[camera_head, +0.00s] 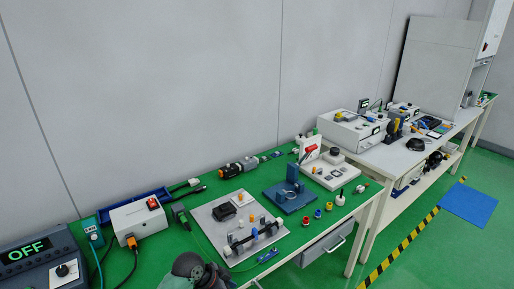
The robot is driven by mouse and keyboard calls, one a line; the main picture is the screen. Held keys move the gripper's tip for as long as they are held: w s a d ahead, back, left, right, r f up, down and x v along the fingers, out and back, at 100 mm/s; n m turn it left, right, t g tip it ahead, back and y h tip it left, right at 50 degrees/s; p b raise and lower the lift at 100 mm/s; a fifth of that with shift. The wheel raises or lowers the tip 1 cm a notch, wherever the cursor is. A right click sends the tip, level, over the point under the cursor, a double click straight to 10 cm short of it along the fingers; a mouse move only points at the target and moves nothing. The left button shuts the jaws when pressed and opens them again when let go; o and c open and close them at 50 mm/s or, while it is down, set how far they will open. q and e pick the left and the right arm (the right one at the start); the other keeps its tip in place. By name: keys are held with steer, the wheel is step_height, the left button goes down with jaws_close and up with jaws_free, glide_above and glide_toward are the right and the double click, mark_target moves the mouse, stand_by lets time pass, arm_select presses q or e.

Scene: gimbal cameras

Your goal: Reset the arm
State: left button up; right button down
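A dark grey rounded part, which looks like a piece of one of my arms, shows at the bottom edge left of centre, in front of the green bench (160,270). The rest of it is cut off by the picture's edge. I cannot tell which arm it belongs to. Neither of my grippers shows clearly in this view, so I cannot see fingers or anything held.
On the bench stand a box with an "OFF" display (40,262), a white box with a red switch (139,221), a grey plate (262,243) with parts, and a blue fixture (291,193). A white table (375,155) adjoins. Floor at right is mostly clear.

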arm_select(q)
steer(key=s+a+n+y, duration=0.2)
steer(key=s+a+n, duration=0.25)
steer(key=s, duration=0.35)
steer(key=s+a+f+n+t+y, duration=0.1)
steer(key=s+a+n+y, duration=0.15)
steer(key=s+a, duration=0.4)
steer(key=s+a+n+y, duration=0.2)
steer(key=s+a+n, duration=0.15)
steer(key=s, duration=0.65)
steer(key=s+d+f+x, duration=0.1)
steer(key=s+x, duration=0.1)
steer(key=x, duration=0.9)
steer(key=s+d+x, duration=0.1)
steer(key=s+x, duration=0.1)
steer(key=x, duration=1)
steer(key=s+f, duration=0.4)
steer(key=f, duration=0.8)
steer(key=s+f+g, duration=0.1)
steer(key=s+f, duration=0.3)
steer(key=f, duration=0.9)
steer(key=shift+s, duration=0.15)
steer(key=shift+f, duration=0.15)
